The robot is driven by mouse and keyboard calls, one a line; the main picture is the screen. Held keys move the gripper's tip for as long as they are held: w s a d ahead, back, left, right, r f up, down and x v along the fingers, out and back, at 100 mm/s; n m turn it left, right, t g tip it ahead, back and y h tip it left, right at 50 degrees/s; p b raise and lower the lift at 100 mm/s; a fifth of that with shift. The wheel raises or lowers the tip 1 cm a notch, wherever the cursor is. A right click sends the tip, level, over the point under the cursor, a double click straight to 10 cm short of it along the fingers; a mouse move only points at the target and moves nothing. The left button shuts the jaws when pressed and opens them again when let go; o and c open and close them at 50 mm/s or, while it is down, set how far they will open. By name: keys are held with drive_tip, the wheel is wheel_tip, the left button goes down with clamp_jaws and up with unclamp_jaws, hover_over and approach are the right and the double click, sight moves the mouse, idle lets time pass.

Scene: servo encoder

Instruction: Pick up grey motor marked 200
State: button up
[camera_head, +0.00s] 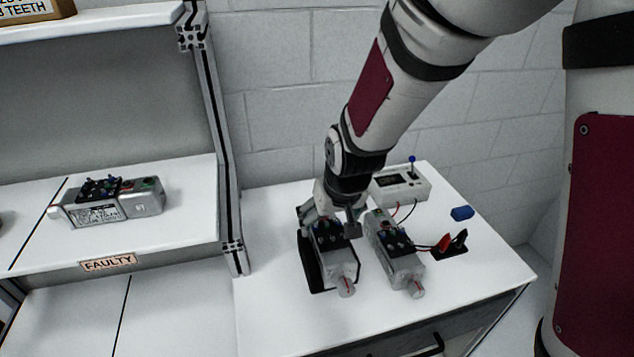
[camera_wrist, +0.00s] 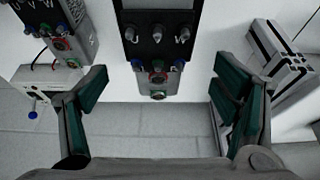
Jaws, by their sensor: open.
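Two grey motors with black terminal blocks lie side by side on the white table. The left motor (camera_head: 341,264) lies on a black pad (camera_head: 308,262). The right motor (camera_head: 402,266) lies close beside it. A third grey motor (camera_head: 142,200) lies on the shelf above the "FAULTY" label. I cannot read a 200 on any of them. My gripper (camera_head: 332,222) is open, pointing down over the back end of the left motor. In the wrist view, a motor (camera_wrist: 157,75) stands between the spread fingers (camera_wrist: 160,90), with gaps on both sides. Another motor (camera_wrist: 68,38) is at left.
A white meter box (camera_head: 402,185) with a blue-topped knob stands behind the right motor. Red and black clips (camera_head: 452,243) and a blue block (camera_head: 462,213) lie to the right. A metal shelf post (camera_head: 222,150) rises at left. The table's front left is clear.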

sight(328, 227)
drive_tip(key=shift+b+x, duration=0.3)
drive_tip(key=shift+x, duration=3.15)
drive_tip(key=shift+d, duration=0.15)
drive_tip(key=c, duration=1.7)
drive_tip(key=shift+w+r, duration=0.1)
clamp_jaws()
